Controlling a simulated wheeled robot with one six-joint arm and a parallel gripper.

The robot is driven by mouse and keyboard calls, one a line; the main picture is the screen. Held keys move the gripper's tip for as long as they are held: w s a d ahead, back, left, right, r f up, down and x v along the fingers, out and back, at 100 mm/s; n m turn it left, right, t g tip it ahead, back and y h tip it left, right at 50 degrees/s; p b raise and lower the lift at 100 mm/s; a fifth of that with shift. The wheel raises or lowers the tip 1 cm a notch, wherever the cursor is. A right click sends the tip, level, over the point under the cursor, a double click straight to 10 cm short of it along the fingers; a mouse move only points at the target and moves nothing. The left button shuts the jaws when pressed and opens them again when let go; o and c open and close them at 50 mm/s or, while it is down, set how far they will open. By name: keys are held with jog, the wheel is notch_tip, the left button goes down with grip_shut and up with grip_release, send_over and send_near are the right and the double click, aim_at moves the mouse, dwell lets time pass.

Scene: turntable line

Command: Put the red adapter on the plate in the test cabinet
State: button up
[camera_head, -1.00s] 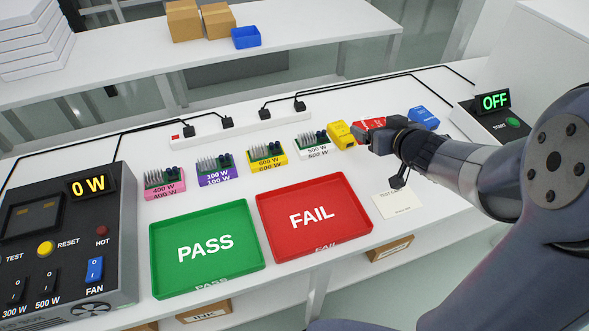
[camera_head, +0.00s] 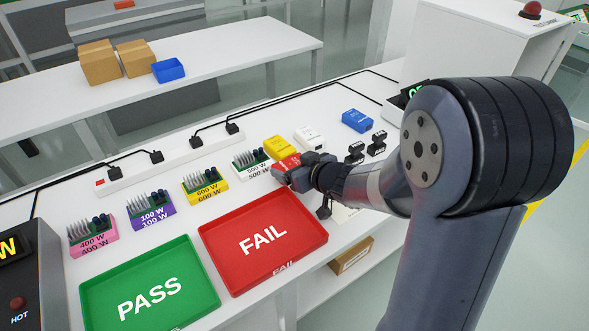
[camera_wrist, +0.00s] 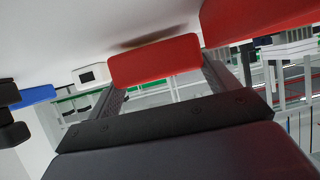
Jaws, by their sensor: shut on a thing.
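My gripper (camera_head: 283,172) is shut on the red adapter (camera_head: 288,161), behind the top right corner of the red FAIL tray. In the wrist view the red adapter (camera_wrist: 153,60) sits between my two fingers (camera_wrist: 165,83). A dark shadow on the white table beside it suggests it is held a little above the surface. A white cabinet (camera_head: 470,45) stands at the upper right, with a green-lit display (camera_head: 413,90) partly hidden by my arm; I cannot tell if it is the test cabinet. No plate shows.
The yellow adapter (camera_head: 278,147), white adapter (camera_head: 309,137) and blue adapter (camera_head: 357,120) lie nearby. Two small black pieces (camera_head: 366,148) stand right of my gripper. The FAIL tray (camera_head: 312,237) and PASS tray (camera_head: 210,302) are empty. Several labelled boards and a power strip (camera_head: 150,170) stand left.

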jog(key=shift+f, duration=0.3)
jog(key=shift+f+b, duration=0.2)
jog(key=shift+b, duration=0.1)
jog(key=o, duration=1.1)
jog(key=shift+c, duration=0.2)
jog(key=shift+r+p, duration=0.25)
jog(key=shift+p, duration=0.05)
